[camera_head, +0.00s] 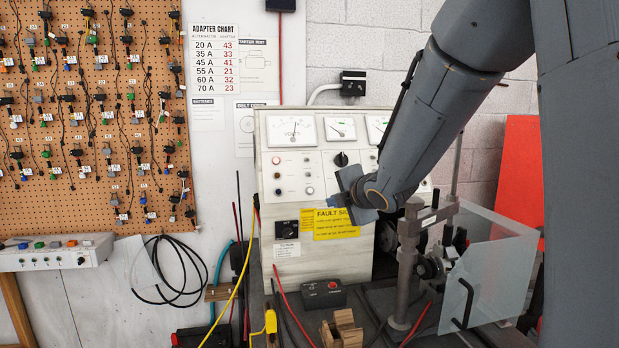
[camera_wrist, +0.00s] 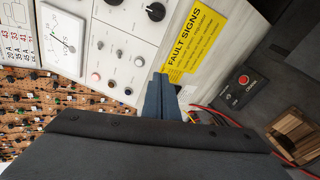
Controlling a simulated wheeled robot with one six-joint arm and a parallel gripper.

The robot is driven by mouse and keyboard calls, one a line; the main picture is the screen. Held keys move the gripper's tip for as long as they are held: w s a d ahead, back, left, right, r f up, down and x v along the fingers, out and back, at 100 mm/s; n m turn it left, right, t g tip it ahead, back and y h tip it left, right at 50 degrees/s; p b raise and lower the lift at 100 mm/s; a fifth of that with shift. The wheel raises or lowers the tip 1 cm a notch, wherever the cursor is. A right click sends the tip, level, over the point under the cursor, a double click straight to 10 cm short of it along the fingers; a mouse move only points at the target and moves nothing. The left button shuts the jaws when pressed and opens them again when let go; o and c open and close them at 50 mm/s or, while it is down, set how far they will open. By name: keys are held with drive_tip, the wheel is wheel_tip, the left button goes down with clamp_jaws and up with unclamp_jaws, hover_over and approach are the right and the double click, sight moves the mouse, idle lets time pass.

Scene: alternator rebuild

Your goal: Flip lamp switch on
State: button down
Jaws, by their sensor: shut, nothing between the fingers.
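The fingers seem apart from the controls, but contact is hard to judge.
A black box with a red button (camera_head: 323,293) and a wooden block (camera_head: 342,330) sit on the bench below. A clamp stand (camera_head: 405,260) and clear guard (camera_head: 490,265) stand at right. Dials (camera_head: 292,131) line the panel top. A yellow cable (camera_head: 240,280) hangs at left.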

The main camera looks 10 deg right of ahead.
sight(309, 175)
wheel_tip(309, 175, up, 6)
drive_tip(key=w+a+n+t+y, duration=0.1)
drive_tip(key=w+n+y, duration=0.1)
drive_tip(key=n, duration=0.3)
drive_tip(key=shift+a+n+y, duration=0.3)
drive_tip(key=shift+w+f, duration=0.1)
drive_tip(key=shift+w, duration=0.05)
drive_tip(key=p+x, duration=0.3)
drive_tip(key=x, duration=0.7)
drive_tip(key=shift+w+r+b, duration=0.1)
drive_tip(key=shift+r+b, duration=0.8)
drive_tip(key=shift+b, duration=0.35)
drive_tip(key=shift+w+r+b, duration=0.1)
drive_tip(key=shift+r+b, duration=0.15)
drive_tip(key=shift+b, duration=0.05)
drive_tip(key=shift+d, duration=0.1)
drive_tip(key=shift+r, duration=0.1)
